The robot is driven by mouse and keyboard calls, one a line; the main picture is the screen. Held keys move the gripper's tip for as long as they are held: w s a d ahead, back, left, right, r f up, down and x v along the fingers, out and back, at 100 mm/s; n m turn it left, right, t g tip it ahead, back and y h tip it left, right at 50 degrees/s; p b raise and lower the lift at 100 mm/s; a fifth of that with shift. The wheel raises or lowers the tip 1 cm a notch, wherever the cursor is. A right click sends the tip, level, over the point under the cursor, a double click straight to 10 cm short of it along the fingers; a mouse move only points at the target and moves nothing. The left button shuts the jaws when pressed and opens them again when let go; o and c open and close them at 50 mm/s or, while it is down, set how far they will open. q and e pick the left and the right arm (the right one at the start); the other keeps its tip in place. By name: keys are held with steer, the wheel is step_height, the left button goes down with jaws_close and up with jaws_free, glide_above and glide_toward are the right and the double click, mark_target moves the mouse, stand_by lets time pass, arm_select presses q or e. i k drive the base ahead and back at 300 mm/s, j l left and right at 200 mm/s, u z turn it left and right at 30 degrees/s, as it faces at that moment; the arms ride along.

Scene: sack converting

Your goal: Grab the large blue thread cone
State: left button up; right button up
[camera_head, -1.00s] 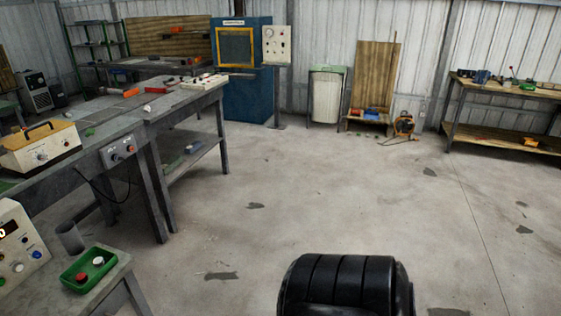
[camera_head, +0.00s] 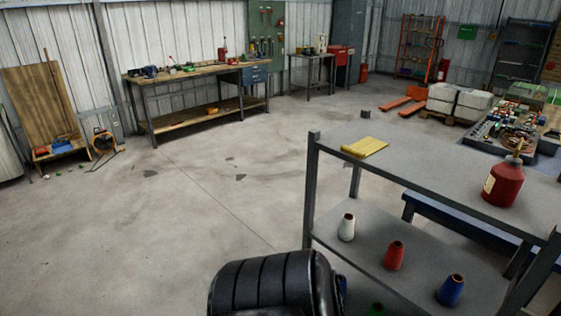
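A blue thread cone (camera_head: 451,290) stands upright on the lower shelf of a grey metal rack at the right. A red cone (camera_head: 394,256) and a white cone (camera_head: 347,227) stand to its left on the same shelf. Part of a green cone (camera_head: 377,310) shows at the bottom edge. A black ribbed part of my own body fills the bottom middle, with a sliver of blue just right of it that I cannot identify. Neither of my grippers is in view.
The rack's top shelf (camera_head: 440,175) carries a yellow cloth (camera_head: 365,147) and a red can (camera_head: 503,183). Its front post (camera_head: 311,190) stands close right of my body. A workbench (camera_head: 190,85) stands against the back wall. The floor (camera_head: 150,230) at left is clear.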

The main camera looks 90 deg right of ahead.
mark_target(338, 288)
steer(key=z, duration=3.7)
